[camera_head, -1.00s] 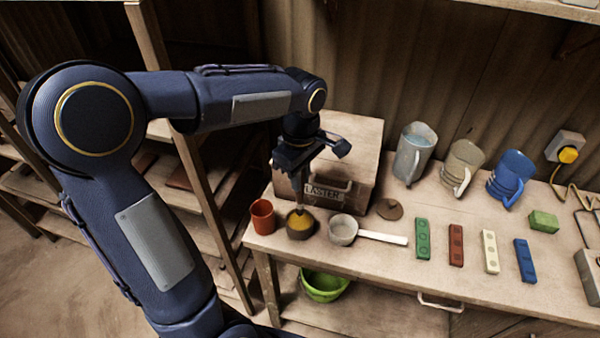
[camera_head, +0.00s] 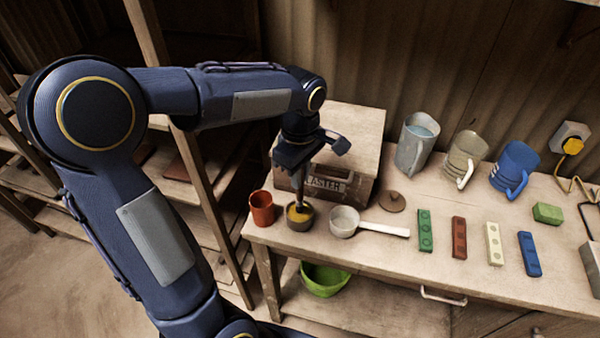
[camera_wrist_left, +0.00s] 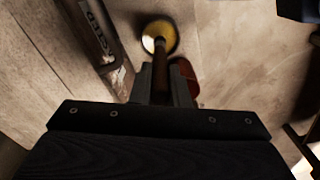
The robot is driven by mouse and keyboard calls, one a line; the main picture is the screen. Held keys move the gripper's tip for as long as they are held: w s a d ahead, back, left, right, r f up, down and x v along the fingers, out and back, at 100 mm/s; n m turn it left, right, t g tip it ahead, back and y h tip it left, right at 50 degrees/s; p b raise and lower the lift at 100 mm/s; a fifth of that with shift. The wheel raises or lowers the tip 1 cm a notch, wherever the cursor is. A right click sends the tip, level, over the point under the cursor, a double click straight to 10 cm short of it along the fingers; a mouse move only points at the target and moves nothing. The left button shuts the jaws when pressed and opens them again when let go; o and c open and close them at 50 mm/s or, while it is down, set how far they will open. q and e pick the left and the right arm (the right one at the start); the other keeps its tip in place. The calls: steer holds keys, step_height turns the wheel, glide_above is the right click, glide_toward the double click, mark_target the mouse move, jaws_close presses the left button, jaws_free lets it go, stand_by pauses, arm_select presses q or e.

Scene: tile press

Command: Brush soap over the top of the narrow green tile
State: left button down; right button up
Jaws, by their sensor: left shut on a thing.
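The narrow green tile (camera_head: 425,231) lies on the bench, leftmost in a row with a red-brown, a cream and a blue tile. The brush's lower end is in a small brown bowl (camera_head: 300,223) with yellow contents. In the left wrist view the bowl (camera_wrist_left: 170,29) sits around the brush tip. Whether the bristles touch the bottom is hidden. My right gripper is not in view.
An orange cup (camera_head: 262,208) and a white ladle (camera_head: 344,221) flank the bowl. A plaster box (camera_head: 350,150) stands behind. Three jugs (camera_head: 416,150), a round brown lid (camera_head: 392,201) and a green block (camera_head: 547,213) are farther right. A green bucket (camera_head: 324,280) is below.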

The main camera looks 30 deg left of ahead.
arm_select(q)
steer(key=shift+f+b, duration=0.35)
steer(key=shift+f, duration=0.2)
stand_by(1.3)
step_height(320, 180, up, 7)
steer(key=p, duration=0.6)
steer(key=shift+r, duration=0.1)
stand_by(0.8)
